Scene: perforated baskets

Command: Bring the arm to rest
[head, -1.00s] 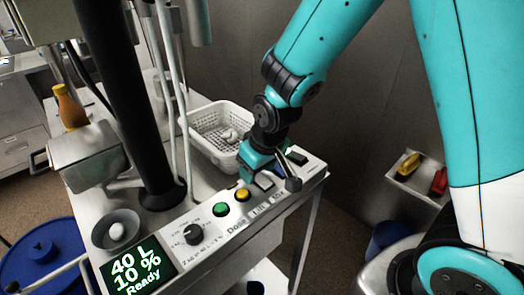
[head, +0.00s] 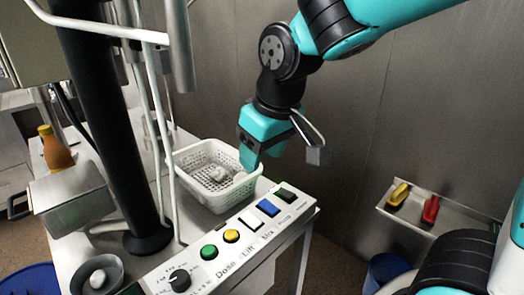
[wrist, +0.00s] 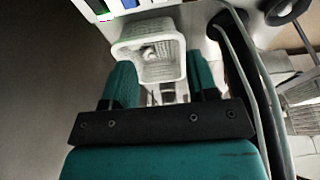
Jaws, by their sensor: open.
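The basket (wrist: 120,48) shows beyond the fingers there, with a small whitish item inside. The control panel (head: 225,262) carries a black dial, green and yellow buttons, and white, blue and dark keys. My gripper is apart from the keys.
A black column (head: 105,120) and pale pipes stand left of the basket. A metal box (head: 72,200), an orange bottle (head: 55,148) and a grey bowl (head: 97,274) are further left. A wall shelf (head: 415,215) holds yellow and red items at right. The wall is close behind my arm.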

